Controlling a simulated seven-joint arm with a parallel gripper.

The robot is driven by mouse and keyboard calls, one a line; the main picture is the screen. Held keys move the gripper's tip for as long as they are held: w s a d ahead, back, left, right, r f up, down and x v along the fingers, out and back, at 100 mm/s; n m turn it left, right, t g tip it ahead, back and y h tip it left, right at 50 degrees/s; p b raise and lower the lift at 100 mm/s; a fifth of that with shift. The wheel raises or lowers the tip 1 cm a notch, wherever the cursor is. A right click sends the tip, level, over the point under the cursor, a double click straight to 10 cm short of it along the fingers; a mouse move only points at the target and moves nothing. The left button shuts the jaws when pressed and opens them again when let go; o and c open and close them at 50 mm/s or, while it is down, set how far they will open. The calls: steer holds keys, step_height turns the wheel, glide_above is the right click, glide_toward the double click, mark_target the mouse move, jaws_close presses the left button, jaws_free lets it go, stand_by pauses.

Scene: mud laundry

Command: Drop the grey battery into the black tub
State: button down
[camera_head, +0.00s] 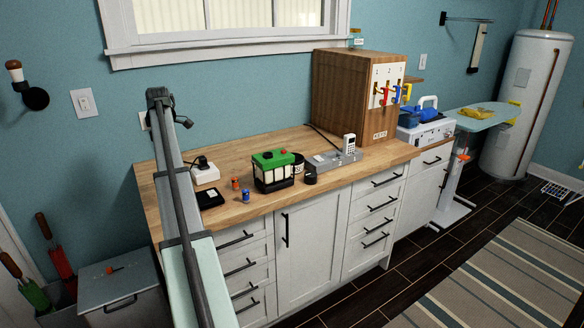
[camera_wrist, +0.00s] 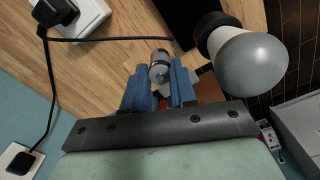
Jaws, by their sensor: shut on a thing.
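In the wrist view, my gripper (camera_wrist: 160,78) has two blue fingers closed on the grey battery (camera_wrist: 159,64). The battery is a short silvery cylinder, its round end showing at the fingertips, over the wooden counter. In the head view I cannot make out the gripper or the grey battery; my arm crosses the left of the counter. A dark open-topped tub (camera_head: 298,163) stands just right of a green-topped case (camera_head: 273,171). A smaller black round thing (camera_head: 310,178) sits in front of it. I cannot tell for sure which is the black tub.
On the counter (camera_head: 225,157) are an orange battery (camera_head: 235,183), a blue battery (camera_head: 246,196), a flat black pad (camera_head: 210,199) and a white charger box (camera_head: 204,172) with a cord. A grey device (camera_head: 333,159) and wooden key cabinet (camera_head: 345,100) stand farther right.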

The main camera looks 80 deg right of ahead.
steer(key=s+d+f+m, duration=0.1)
steer(key=s+d+m, duration=0.3)
steer(key=s+d, duration=3.05)
step_height(320, 180, down, 6)
steer(key=s+a, duration=0.1)
steer(key=shift+s+a, duration=0.3)
steer(key=shift+a, duration=0.05)
steer(key=shift+f, duration=0.1)
steer(key=c, duration=0.8)
jaws_free()
step_height(320, 180, up, 14)
steer(key=shift+f, duration=0.1)
